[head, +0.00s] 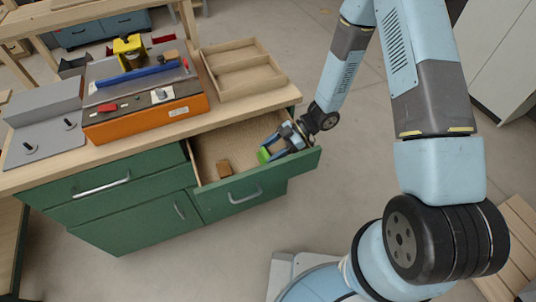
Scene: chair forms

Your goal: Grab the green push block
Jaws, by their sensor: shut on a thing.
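The green push block (263,155) is inside the open drawer (205,155) of the green workbench, toward the drawer's right side. My gripper (268,150) reaches down into the drawer from the right and is shut on the green push block. The fingers cover part of the block. I cannot tell whether the block still touches the drawer floor.
A small brown wooden block (224,168) lies in the drawer to the left. The drawer's front panel (262,180) stands close to my gripper. On the benchtop are an orange machine (145,118) and an empty wooden divided tray (241,70).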

